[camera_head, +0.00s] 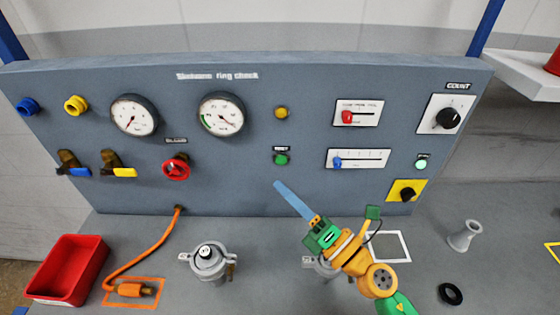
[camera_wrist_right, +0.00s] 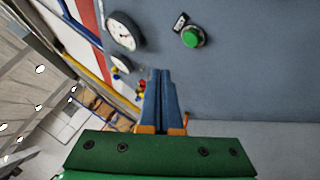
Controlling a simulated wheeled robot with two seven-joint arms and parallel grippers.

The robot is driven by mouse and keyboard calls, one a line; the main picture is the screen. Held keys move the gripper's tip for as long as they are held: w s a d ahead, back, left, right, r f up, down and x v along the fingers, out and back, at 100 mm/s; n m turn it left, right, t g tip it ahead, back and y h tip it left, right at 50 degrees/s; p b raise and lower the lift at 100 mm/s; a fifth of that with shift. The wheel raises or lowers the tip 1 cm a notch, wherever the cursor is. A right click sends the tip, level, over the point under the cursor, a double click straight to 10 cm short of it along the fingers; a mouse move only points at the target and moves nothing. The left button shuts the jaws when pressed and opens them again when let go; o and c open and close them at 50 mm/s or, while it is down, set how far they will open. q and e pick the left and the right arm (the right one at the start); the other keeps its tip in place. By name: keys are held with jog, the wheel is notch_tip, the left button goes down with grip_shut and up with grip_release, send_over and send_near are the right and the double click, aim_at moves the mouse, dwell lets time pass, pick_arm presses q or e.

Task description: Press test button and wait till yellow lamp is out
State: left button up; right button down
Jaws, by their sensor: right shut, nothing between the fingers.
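The green test button (camera_head: 281,159) sits on the grey panel under a small dark label; it also shows in the right wrist view (camera_wrist_right: 192,37). The yellow lamp (camera_head: 281,113) is directly above it on the panel. The lamp looks dull amber, and I cannot tell surely whether it is lit. My right gripper (camera_head: 279,186) is shut and empty, with its blue fingers together and pointing at the panel. In the head view its tips are just below the button, apart from it; in the wrist view the closed fingers (camera_wrist_right: 161,75) are left of and below the button. My left gripper is not in view.
Two gauges (camera_head: 134,116) (camera_head: 222,115), a red knob (camera_head: 176,168) and sliders (camera_head: 357,159) are on the panel. On the bench are a red bin (camera_head: 68,268), an orange hose (camera_head: 143,246), a metal fitting (camera_head: 207,263), a grey cone (camera_head: 465,235) and a black ring (camera_head: 451,294).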

aim_at(281, 160)
jog(key=w+b, duration=0.1)
jog(key=w, duration=0.3)
jog(key=shift+w, duration=0.3)
jog(key=shift+s+d, duration=0.1)
dwell(1.7)
jog(key=shift+w, duration=0.5)
